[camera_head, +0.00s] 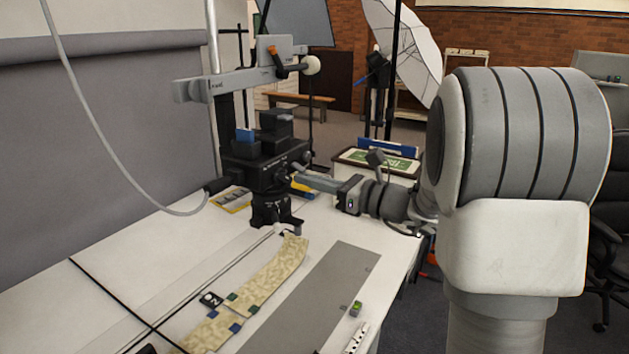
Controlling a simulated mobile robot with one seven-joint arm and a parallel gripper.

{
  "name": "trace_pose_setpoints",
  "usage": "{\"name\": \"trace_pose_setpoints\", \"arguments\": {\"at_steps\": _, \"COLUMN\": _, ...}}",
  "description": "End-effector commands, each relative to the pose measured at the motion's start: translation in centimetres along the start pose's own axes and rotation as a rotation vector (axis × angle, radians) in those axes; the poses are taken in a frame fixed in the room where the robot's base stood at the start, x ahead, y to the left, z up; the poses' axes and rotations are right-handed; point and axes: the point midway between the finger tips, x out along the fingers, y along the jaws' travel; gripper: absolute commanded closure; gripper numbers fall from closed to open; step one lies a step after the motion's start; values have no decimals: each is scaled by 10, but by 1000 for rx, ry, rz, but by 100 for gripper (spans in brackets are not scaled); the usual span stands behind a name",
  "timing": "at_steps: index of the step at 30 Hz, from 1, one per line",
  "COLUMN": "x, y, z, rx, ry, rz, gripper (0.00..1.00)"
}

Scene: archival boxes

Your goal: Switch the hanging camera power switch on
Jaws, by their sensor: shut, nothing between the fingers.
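The hanging camera (258,165) is a black body with its lens pointing down over the white table. It hangs from a grey horizontal arm on a vertical pole at the upper middle. My gripper (298,179) reaches in from the right, with its fingertips at the camera's right side. The fingers are shut with nothing between them. The power switch is too small to make out, and I cannot tell whether the fingertips touch it or the camera body.
A grey cable (112,155) loops to the camera's left side. A patterned strip (272,275) and a grey panel (318,290) lie on the white table (120,245). A box with a green label (375,160) stands behind my forearm. A white umbrella (402,45) stands behind.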

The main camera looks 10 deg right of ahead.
Motion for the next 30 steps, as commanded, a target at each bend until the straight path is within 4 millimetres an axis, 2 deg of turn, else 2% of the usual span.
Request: {"name": "trace_pose_setpoints", "arguments": {"at_steps": 30, "x": -3, "y": 0, "z": 8, "rx": 0, "ry": 128, "rz": 0, "gripper": 100}}
